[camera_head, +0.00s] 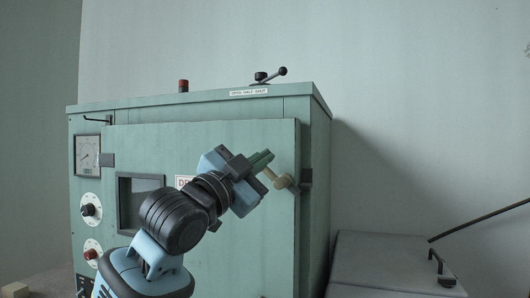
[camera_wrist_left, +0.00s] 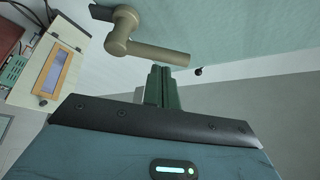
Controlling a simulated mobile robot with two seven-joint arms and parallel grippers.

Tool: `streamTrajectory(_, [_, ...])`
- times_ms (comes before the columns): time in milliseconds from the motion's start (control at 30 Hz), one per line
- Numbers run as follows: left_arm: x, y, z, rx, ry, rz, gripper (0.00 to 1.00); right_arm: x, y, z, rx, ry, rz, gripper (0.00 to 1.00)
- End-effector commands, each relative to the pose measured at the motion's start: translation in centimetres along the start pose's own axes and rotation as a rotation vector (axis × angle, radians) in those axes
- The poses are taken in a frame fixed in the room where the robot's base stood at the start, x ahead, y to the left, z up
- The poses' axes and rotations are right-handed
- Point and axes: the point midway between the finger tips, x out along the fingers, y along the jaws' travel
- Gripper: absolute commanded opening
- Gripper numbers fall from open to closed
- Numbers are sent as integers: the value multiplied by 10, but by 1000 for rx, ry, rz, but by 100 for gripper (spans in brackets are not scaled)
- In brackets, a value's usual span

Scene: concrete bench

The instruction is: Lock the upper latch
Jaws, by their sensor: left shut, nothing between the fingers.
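A beige latch handle (camera_head: 281,181) sits near the right edge of the green cabinet's door (camera_head: 250,245). Its lever slants up and left from its pivot, beside a dark bracket (camera_head: 306,177) on the cabinet's corner. The handle also shows in the wrist view (camera_wrist_left: 150,48), with a thick round pivot and a straight arm. My left gripper (camera_head: 266,158) is shut and empty, its green fingers close to the lever's end. In the wrist view its fingertips (camera_wrist_left: 161,70) lie right by the lever arm; I cannot tell whether they touch. No second latch is clearly visible. My right gripper is not in view.
The cabinet has a gauge (camera_head: 88,155), knobs (camera_head: 90,207), and a dark window (camera_head: 140,195). A black lever (camera_head: 270,75) and red lamp (camera_head: 183,86) are on top. A grey box (camera_head: 385,262) stands at right. The wall area above it is clear.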

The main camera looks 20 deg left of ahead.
Motion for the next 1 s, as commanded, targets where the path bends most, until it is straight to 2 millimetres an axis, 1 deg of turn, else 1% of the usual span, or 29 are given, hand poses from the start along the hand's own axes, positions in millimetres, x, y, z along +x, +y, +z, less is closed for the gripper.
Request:
streamTrajectory(133, [-3,-1,5,-1,2,0,0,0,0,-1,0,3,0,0])
streamTrajectory(533, [-3,0,6,-3,2,-2,0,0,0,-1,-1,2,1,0])
streamTrajectory(1000, [-4,-1,9,-72,3,-41,0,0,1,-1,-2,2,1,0])
